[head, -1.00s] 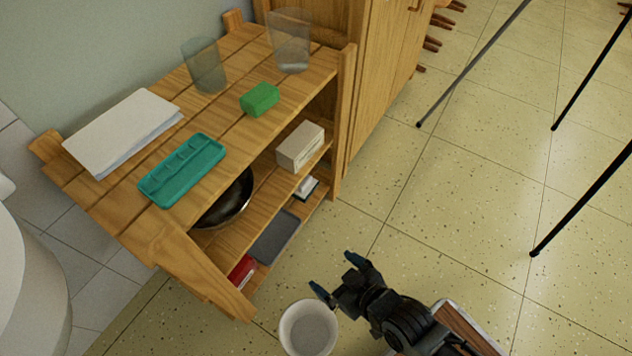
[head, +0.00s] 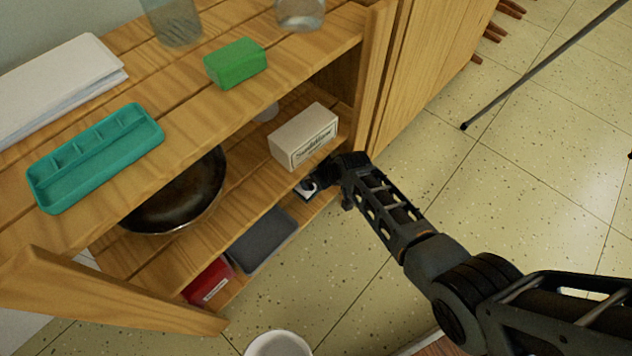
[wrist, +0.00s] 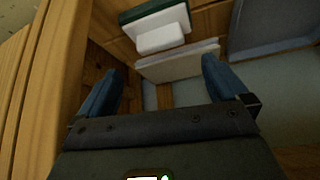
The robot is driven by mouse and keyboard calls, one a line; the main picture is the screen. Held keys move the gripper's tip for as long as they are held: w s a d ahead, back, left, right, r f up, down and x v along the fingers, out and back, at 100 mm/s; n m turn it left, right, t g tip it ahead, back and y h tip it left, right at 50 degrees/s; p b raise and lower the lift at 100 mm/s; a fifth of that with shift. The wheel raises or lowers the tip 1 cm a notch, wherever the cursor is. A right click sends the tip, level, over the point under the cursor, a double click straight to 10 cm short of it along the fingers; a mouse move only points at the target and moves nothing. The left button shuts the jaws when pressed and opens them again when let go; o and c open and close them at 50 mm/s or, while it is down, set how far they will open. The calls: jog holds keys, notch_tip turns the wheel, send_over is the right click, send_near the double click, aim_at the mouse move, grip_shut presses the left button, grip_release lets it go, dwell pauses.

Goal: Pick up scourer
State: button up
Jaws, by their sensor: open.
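The likely scourer, a dark green pad with a white block-like grip (wrist: 162,38), lies on the lowest shelf. It shows in the wrist view at top centre, beyond my fingertips. In the head view only a small light and dark part of it (head: 306,188) shows beside my gripper. My gripper (wrist: 163,72) is open with nothing between its blue fingers. It reaches in low at the shelf's right end, and the scourer is ahead of the gap, apart from the fingers. In the head view the fingertips are mostly hidden.
A boxed item (head: 303,136) and a dark pan (head: 180,195) sit on the middle shelf above. A grey tray (head: 263,240) and a red box (head: 208,281) share the lowest shelf. A green block (head: 235,63) is on top. The wooden end post (head: 372,75) is close by.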

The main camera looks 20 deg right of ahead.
jog(key=b+x, duration=0.5)
jog(key=x, duration=0.1)
jog(key=shift+f, duration=0.35)
jog(key=shift+w+a+f, duration=0.1)
jog(key=shift+w+f, duration=0.15)
jog(key=shift+f, duration=0.05)
jog(key=c, duration=1.3)
jog(key=shift+o, duration=0.2)
jog(key=shift+r, duration=0.1)
jog(key=shift+r, duration=0.4)
jog(key=s+d+p, duration=0.3)
jog(key=s+p, duration=0.4)
jog(key=s, duration=1)
jog(key=shift+s+d+f, duration=0.15)
jog(key=shift+s+d, duration=0.1)
jog(key=shift+s, duration=0.1)
